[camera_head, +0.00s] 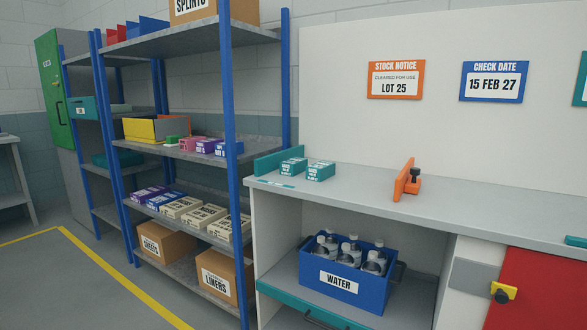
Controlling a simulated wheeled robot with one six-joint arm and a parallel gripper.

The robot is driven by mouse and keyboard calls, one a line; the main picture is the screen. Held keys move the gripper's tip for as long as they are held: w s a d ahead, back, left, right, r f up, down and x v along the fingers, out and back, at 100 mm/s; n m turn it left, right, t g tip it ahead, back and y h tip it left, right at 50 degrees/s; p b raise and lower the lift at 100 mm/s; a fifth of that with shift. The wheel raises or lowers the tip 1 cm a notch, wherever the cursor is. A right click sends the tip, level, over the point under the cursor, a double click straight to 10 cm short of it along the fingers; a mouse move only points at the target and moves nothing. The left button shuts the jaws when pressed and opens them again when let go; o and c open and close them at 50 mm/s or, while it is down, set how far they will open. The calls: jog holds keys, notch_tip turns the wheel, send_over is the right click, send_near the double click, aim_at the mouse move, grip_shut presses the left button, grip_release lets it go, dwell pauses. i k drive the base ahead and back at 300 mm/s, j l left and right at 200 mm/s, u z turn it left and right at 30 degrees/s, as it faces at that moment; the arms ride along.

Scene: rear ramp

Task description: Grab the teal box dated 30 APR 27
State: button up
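Two small teal boxes with white labels sit side by side at the left end of the grey counter (450,218). They are the left teal box (292,167) and the right teal box (320,171). The print on their labels is too small to read, so I cannot tell which one is dated 30 APR 27. A teal upright panel (276,161) stands at the counter's left end beside them. My gripper is not in view.
An orange upright piece with a black knob (402,181) stands on the counter, right of the boxes. Below is a blue WATER crate (341,295) holding bottles. Blue-post shelving (232,120) with boxes stands left. The counter between boxes and orange piece is clear.

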aim_at(294, 166)
jog(key=i, duration=0.8)
jog(key=i+l+u, duration=0.1)
jog(key=i, duration=0.75)
jog(key=i+l, duration=0.1)
jog(key=i, duration=0.7)
